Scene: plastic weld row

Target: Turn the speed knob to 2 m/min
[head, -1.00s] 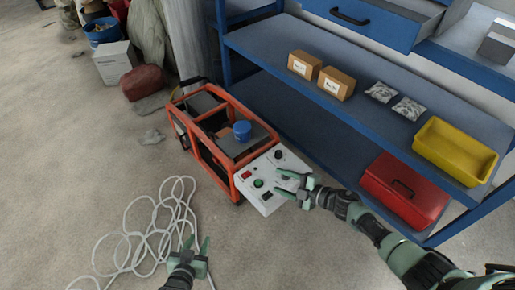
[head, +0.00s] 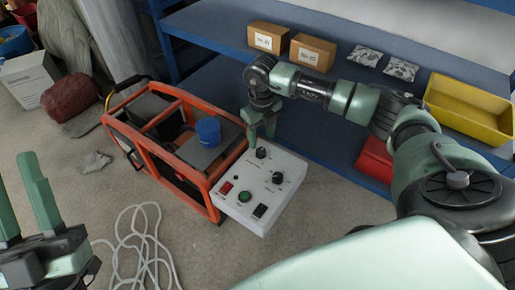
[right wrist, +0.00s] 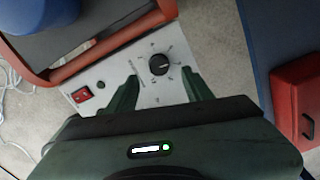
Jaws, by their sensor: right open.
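The white control panel (head: 232,205) is on the front of the orange-framed machine. It has two black knobs, one at the back (head: 262,152) and one nearer the front right (head: 277,178); their labels are too small to read. In the right wrist view, a black knob with a white pointer and dial marks (right wrist: 159,64) lies just beyond and between the open fingers (right wrist: 160,84); no contact shows. My left gripper (head: 17,182) is open and empty at the left edge.
The panel also has a red switch (head: 225,188), a green button (head: 245,196) and a black switch (head: 260,211). A blue cup (head: 208,131) stands on the machine. Blue shelving (head: 222,24) with boxes is behind, and white cable (head: 125,240) lies on the floor.

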